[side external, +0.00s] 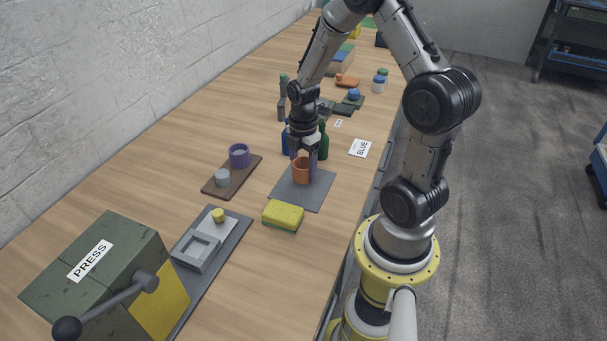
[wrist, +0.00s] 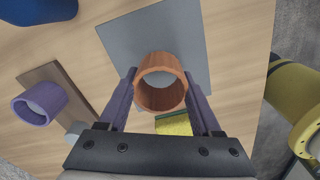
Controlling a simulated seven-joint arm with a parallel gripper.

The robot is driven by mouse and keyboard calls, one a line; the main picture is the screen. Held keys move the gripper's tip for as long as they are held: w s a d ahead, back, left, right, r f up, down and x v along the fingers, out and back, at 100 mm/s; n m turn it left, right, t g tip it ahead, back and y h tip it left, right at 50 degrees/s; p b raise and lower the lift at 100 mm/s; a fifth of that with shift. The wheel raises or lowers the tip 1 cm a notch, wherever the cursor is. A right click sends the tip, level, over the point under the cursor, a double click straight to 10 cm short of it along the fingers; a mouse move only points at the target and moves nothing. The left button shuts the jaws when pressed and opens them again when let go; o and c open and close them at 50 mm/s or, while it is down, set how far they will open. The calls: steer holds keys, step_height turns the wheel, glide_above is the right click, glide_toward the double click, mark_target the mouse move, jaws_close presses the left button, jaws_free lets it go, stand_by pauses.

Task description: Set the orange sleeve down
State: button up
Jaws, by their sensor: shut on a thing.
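The orange sleeve (side external: 302,172) is a short hollow tube, upright, over the grey mat (side external: 318,192). My gripper (side external: 303,163) points down with its purple fingers on either side of the sleeve, shut on it. In the wrist view the sleeve (wrist: 160,100) sits between the fingertips, its open end facing the camera. The grey mat (wrist: 190,35) shows behind it. I cannot tell whether the sleeve's lower rim touches the mat or hangs just above it.
A yellow-green sponge (side external: 283,215) lies at the mat's near edge. A brown board (side external: 219,188) left of it holds a purple sleeve (side external: 239,158) and a grey piece (side external: 222,177). Blue (side external: 286,140) and green (side external: 323,143) bottles stand behind the gripper. A "BLUE" card (side external: 360,148) lies to the right.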

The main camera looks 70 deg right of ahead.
steer(key=shift+f, duration=1.15)
steer(key=shift+f, duration=0.15)
steer(key=o, duration=1.3)
step_height(320, 180, up, 12)
steer(key=shift+s+a+r+m+t, duration=0.95)
steer(key=shift+s+a+r+m, duration=0.85)
steer(key=shift+a+r+m, duration=0.7)
steer(key=shift+s+a+r+m+t, duration=0.9)
steer(key=shift+s+a+r+m, duration=0.95)
steer(key=shift+a, duration=1)
steer(key=shift+s+a+r+m+t, duration=0.95)
steer(key=shift+s+a+r+m, duration=0.75)
steer(key=shift+a+r+m, duration=0.8)
